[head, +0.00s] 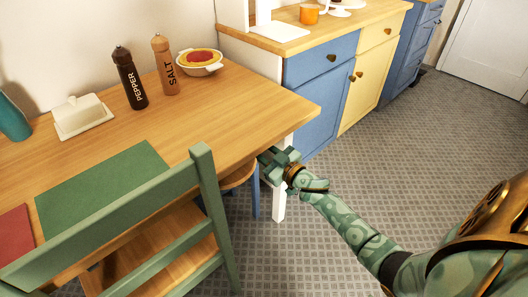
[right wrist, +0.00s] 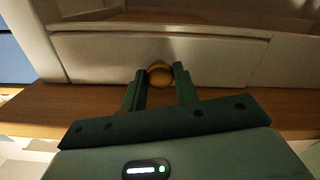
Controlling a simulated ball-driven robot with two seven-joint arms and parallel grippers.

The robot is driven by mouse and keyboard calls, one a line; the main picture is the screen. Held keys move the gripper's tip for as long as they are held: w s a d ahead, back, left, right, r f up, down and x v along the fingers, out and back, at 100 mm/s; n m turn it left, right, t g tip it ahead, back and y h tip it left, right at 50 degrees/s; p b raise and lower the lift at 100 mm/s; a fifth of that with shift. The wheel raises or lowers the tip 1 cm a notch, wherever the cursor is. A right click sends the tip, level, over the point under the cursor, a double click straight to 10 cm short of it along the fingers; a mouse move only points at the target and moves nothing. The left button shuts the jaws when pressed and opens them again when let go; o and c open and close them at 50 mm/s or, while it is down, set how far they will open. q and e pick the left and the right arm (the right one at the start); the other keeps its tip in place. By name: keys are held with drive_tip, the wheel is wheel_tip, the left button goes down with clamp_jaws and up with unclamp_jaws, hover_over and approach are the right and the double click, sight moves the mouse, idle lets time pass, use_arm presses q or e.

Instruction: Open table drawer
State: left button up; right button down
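The table (head: 225,100) has a light wood top and white legs. Its drawer is hidden under the top's right end in the head view. In the right wrist view the pale drawer front (right wrist: 220,58) spans the middle and looks level with the frame around it. A round brass knob (right wrist: 160,73) sits on it. My right gripper (head: 268,157) reaches in below the table edge. In the right wrist view its two green fingers (right wrist: 161,76) stand on either side of the knob and appear to touch it. My left gripper is not in view.
A green chair (head: 205,185) stands at the table's front, left of my right arm. A pepper mill (head: 130,80), salt mill (head: 165,66), pie (head: 200,62) and butter dish (head: 83,116) stand on the table. Blue and yellow cabinets (head: 325,95) stand behind. Floor at right is open.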

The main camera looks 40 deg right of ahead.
use_arm(q)
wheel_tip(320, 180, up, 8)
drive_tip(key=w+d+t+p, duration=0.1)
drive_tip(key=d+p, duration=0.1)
drive_tip(key=p, duration=0.8)
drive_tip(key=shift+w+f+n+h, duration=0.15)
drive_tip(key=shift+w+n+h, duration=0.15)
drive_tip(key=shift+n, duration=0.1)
use_arm(e)
drive_tip(key=s+d, duration=0.2)
drive_tip(key=s, duration=3.4)
drive_tip(key=shift+d, duration=0.4)
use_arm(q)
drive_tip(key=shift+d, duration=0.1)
use_arm(e)
drive_tip(key=c, duration=1.1)
unclamp_jaws()
drive_tip(key=shift+o, duration=0.2)
